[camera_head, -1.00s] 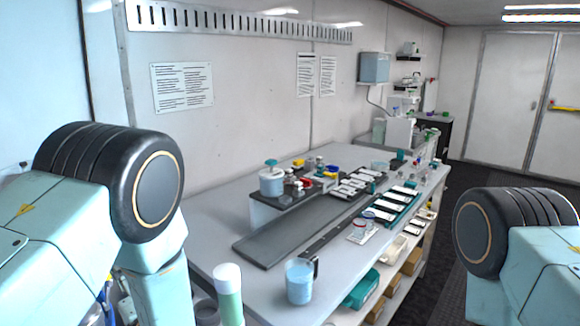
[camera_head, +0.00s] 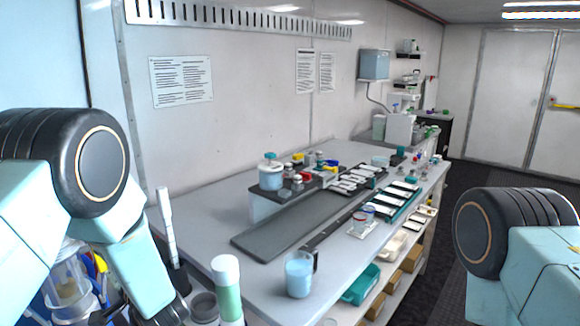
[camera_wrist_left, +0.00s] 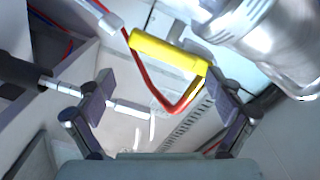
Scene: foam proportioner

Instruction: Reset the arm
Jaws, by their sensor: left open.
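My left arm comes in from the left in the head view, and its gripper cannot be made out clearly there. In the left wrist view my left gripper (camera_wrist_left: 157,108) is open, with its two dark fingers wide apart and nothing held between them. A yellow handle (camera_wrist_left: 168,52) and a red cable (camera_wrist_left: 172,106) show beyond the fingers; I cannot tell how far off they are. My right arm shows only as a joint at the right edge of the head view, and its gripper is out of view.
A white stick-like thing (camera_head: 166,228) stands near my left arm. The floor aisle (camera_head: 440,250) at right is clear.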

